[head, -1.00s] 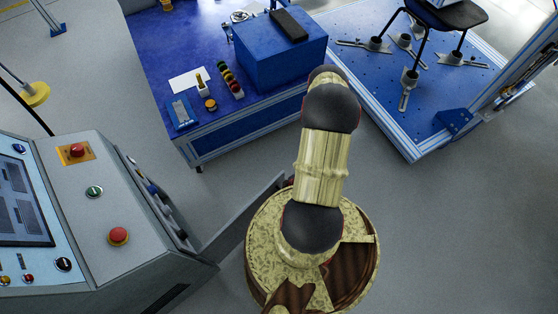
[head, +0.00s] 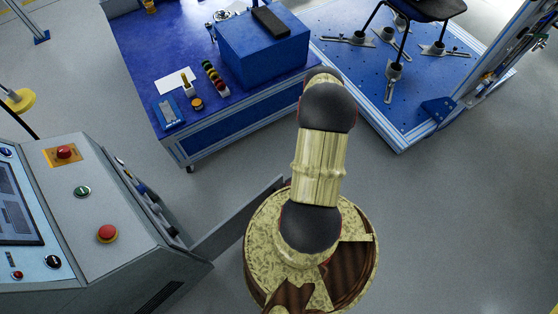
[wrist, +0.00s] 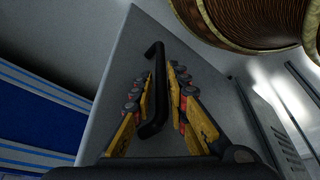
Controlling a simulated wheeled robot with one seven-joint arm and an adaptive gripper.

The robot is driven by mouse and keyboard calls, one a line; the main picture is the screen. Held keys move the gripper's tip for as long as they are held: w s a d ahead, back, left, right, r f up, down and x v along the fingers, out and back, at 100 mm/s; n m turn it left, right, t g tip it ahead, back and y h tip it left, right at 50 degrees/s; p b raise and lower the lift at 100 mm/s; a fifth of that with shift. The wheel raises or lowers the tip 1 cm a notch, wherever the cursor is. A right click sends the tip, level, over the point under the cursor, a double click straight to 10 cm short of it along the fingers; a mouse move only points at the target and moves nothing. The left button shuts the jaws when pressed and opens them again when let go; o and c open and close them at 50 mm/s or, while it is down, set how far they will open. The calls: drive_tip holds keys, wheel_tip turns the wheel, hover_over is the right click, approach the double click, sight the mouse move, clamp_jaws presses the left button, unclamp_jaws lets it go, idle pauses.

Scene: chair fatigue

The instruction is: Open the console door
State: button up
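The grey console (head: 120,220) stands at the left in the head view. Its door (head: 235,222) is a thin grey panel standing out from the console's lower side, partly open, with its far edge by my arm. In the wrist view the door's face (wrist: 125,85) fills the middle, with a black bar handle (wrist: 159,85) on it. My gripper (wrist: 161,75) has its yellow fingers on either side of the handle bar, closed in around it. In the head view my arm hides the gripper and the handle.
A blue workbench (head: 215,135) with a blue box (head: 262,52) and small parts stands beyond the door. A blue platform (head: 365,75) holding a chair (head: 425,10) is at the upper right. Grey floor is clear at the right.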

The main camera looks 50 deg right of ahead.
idle(0.3)
drive_tip(key=v, duration=1.2)
idle(0.4)
